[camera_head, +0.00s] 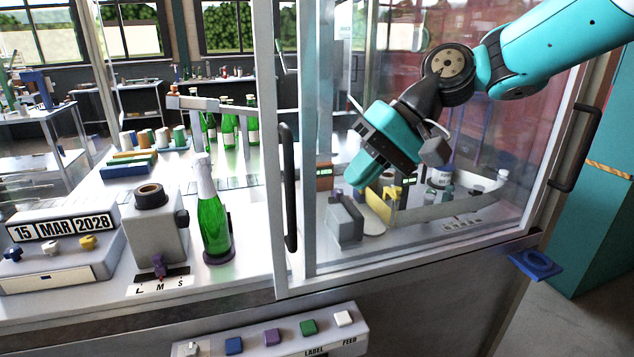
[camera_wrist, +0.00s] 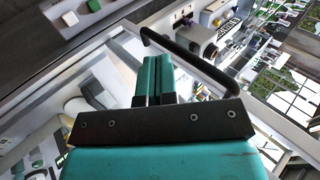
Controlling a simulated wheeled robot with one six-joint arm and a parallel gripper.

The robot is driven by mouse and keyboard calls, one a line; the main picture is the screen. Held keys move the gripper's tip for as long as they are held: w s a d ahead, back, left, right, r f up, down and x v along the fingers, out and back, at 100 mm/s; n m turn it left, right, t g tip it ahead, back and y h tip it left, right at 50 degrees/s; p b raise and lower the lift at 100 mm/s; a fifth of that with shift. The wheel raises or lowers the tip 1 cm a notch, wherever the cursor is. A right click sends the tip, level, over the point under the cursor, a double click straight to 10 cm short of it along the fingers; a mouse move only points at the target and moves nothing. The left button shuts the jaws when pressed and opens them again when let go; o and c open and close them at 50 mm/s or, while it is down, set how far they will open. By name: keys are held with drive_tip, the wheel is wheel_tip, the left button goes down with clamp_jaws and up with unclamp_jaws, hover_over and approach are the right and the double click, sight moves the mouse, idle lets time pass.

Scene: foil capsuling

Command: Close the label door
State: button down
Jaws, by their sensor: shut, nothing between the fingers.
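A glass door panel (camera_head: 465,120) in a grey metal frame covers the right bay of the machine. A black upright handle (camera_head: 288,185) is on the grey post at its left side, and another black handle (camera_head: 577,147) is at its right side. I cannot tell which one belongs to the label door. My gripper (camera_head: 362,178) hangs in front of the glass, right of the left handle. In the wrist view its teal fingers (camera_wrist: 153,62) are shut and empty, and a black handle (camera_wrist: 190,56) curves just beyond them. Whether they touch it is unclear.
The left bay is open and holds a green bottle (camera_head: 211,225), a grey unit with a dial (camera_head: 155,220) and a date block (camera_head: 62,230). A button panel (camera_head: 270,335) sticks out below the front edge. A blue bracket (camera_head: 536,264) projects at the lower right.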

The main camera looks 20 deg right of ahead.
sight(315, 189)
drive_tip(key=w+d+r+m, duration=0.1)
drive_tip(key=w+d+m, duration=0.1)
drive_tip(key=w+d, duration=0.25)
drive_tip(key=shift+t+y, duration=0.3)
drive_tip(key=shift+y, duration=0.2)
drive_tip(key=p+x, duration=0.1)
drive_tip(key=x, duration=0.2)
drive_tip(key=a+r+p+x, duration=0.1)
drive_tip(key=x, duration=0.3)
drive_tip(key=p+x, duration=0.1)
drive_tip(key=x, duration=0.3)
drive_tip(key=shift+w+a+r, duration=0.15)
drive_tip(key=shift+a+r, duration=0.05)
drive_tip(key=shift+a, duration=0.1)
drive_tip(key=shift+w+a+f, duration=0.1)
drive_tip(key=shift+a+f, duration=0.05)
drive_tip(key=shift+a, duration=0.2)
